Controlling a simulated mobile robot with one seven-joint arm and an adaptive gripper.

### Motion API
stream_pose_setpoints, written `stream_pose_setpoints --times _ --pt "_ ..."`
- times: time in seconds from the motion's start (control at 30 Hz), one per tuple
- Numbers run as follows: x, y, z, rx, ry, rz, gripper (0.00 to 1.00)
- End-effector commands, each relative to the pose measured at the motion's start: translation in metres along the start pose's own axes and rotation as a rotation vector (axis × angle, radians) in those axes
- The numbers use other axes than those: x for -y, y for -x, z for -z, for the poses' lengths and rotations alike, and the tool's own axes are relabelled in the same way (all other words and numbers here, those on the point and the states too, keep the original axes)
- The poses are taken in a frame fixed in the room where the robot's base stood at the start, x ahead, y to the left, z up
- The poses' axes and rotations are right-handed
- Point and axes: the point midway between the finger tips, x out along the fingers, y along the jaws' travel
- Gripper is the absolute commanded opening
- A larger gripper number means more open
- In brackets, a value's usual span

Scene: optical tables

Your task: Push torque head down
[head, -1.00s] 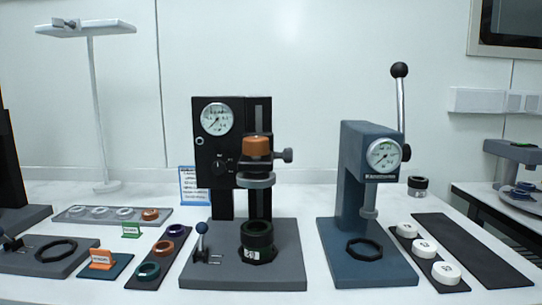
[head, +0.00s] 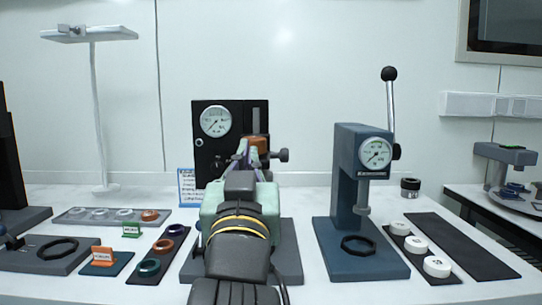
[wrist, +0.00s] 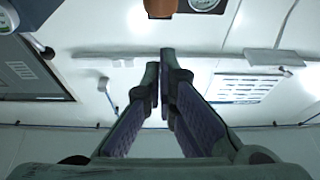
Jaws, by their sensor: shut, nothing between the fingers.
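The black torque tester (head: 208,153) stands at the middle of the table with a round gauge (head: 215,121) on its face. The orange-brown top of the torque head (head: 257,142) shows just behind my gripper (head: 247,148) in the head view. My gripper is shut and empty, with its fingers pointing up in front of the torque head. My arm hides the lower torque head and the green ring on the base. In the wrist view, my fingertips (wrist: 163,58) are together, below the orange-brown part (wrist: 159,8) in the picture; I cannot tell whether they touch it.
A blue press (head: 348,178) with a raised lever stands to the right. White caps (head: 416,245) lie on a dark strip beyond it.

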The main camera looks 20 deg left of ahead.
Motion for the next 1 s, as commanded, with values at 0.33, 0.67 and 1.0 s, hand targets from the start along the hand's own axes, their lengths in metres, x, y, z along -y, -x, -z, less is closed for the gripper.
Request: stream_pose_setpoints --times 0.33,0.67,1.0 --pt "-0.003 0.000 -0.003 0.016 -0.002 -0.006 0.00" --pt "-0.002 -0.019 0.002 0.020 0.000 -0.004 0.00" --pt "-0.002 -0.059 0.002 0.020 -0.001 -0.005 0.00"
